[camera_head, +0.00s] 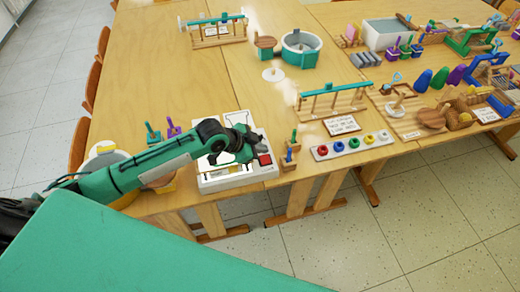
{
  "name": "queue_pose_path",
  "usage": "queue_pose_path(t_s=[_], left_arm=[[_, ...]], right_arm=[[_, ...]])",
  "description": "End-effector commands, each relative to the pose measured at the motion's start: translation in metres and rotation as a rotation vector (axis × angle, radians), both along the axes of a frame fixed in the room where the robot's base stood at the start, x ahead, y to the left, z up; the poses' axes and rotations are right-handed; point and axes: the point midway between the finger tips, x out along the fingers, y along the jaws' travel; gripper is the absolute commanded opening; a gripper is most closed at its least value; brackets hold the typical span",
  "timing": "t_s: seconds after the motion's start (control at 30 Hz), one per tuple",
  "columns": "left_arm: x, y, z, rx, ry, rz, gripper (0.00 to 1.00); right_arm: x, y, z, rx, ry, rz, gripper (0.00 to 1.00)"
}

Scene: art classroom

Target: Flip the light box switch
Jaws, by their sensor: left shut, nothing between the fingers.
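The light box (212,182) is a white box near the front edge of the wooden table. A red switch (265,160) sits at its right side. My left arm comes in from the left and reaches over the box. My left gripper (257,148) is shut and empty, with its tips close to the red switch. I cannot tell whether they touch it. The arm and gripper hide much of the top of the box. My right gripper is not in view.
Small holders with green tools (293,142) stand right of the box. A white strip with coloured knobs (352,146) lies farther right. A white and yellow bucket (105,154) is partly behind my arm.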

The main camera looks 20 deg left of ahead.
Motion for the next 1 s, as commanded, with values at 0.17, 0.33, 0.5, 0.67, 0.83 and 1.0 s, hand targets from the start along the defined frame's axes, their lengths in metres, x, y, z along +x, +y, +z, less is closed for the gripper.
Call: queue_pose_path(t_s=[0.17,0.33,0.5,0.67,0.83,1.0], left_arm=[[0.003,0.002,-0.019,0.000,0.001,0.001,0.00],[0.003,0.003,-0.025,-0.001,0.000,0.001,0.00],[0.003,0.003,-0.025,-0.001,-0.001,0.000,0.00],[0.004,0.004,-0.027,0.000,0.000,0.000,0.00],[0.012,0.010,-0.037,0.004,0.002,0.001,0.00],[0.013,0.012,-0.043,0.005,0.004,0.002,0.00]], right_arm=[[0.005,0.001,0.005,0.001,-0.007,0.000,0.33],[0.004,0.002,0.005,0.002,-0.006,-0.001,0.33],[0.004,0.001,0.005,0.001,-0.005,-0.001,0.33],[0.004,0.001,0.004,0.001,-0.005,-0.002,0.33],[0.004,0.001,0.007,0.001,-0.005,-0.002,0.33],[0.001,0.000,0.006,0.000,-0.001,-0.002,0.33]])
